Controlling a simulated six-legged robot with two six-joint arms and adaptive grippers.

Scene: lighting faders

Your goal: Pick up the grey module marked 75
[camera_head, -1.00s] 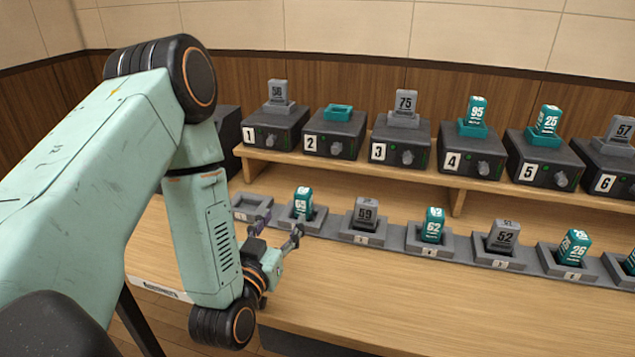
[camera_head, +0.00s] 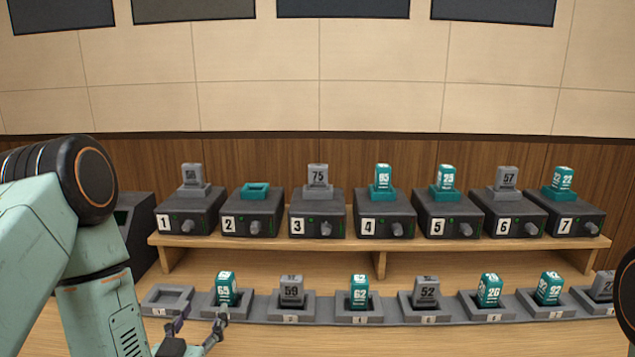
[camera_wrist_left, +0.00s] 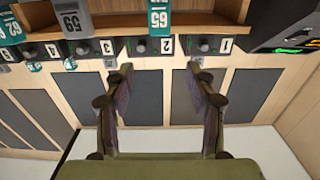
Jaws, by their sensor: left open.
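The grey module marked 75 (camera_head: 318,176) stands upright in a grey socket on top of the dark box numbered 3 (camera_head: 318,217), on the raised shelf. My left gripper (camera_head: 199,330) is low at the left of the head view, in front of the near row and well below and left of module 75. Its two fingers (camera_wrist_left: 206,92) are apart and nothing is between them in the left wrist view. I cannot pick out module 75 in the wrist view. A dark rounded part (camera_head: 628,290) at the right edge may belong to my right arm; no right fingers show.
Boxes numbered 1 to 7 line the wooden shelf (camera_head: 275,240). Box 2 has an empty teal socket (camera_head: 255,190). A near row of trays holds teal and grey modules, including 65 (camera_head: 226,288) and 59 (camera_head: 291,290); its leftmost tray (camera_head: 167,300) is empty.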

